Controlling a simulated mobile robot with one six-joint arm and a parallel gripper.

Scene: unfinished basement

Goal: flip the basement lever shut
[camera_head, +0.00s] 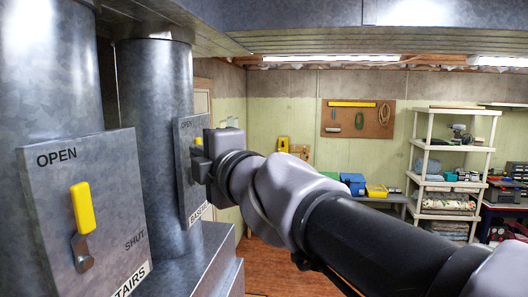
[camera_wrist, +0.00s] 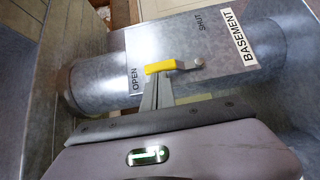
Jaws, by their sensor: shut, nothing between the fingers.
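The basement lever has a yellow grip (camera_wrist: 160,68) and a metal pivot, and shows in the wrist view. It points from the pivot toward the OPEN mark, away from SHUT. Its grey plate (camera_wrist: 185,45) bears the label BASEMENT. My gripper (camera_wrist: 158,82) is shut and empty, its fingertips right beside the yellow grip; I cannot tell whether they touch it. In the head view the basement plate (camera_head: 187,130) is on the farther duct, and my gripper (camera_head: 200,160) is in front of it and hides much of it.
A nearer plate labelled STAIRS (camera_head: 110,170) has its own yellow lever (camera_head: 82,208) pointing up toward OPEN. A metal duct (camera_head: 155,80) stands behind the basement plate. A white shelf (camera_head: 450,150) and a pegboard (camera_head: 358,119) are at the far wall.

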